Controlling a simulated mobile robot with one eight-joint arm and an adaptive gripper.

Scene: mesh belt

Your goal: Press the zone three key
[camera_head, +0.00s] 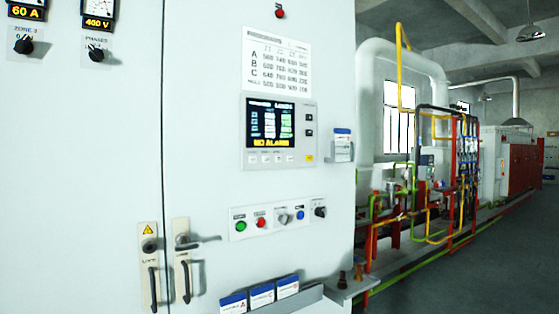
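A control panel with a lit screen (270,124) is set in the pale cabinet door, right of the picture's middle. The screen reads "NO ALARM" in yellow along its bottom. A row of small pale keys (265,158) runs under the screen, with a yellow mark at the right end. Two dark keys (309,125) sit right of the screen. The key labels are too small to read, so I cannot tell which is zone three. A black rotary knob (24,45) at the upper left has a label that seems to read "ZONE". My gripper is not in view.
Below the panel is a button strip with green (240,226), red (261,222) and blue (300,215) buttons and switches. Door handles (184,277) stick out at lower left. A shelf with booklets (262,295) projects below. Pipes (400,210) and open floor lie right.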

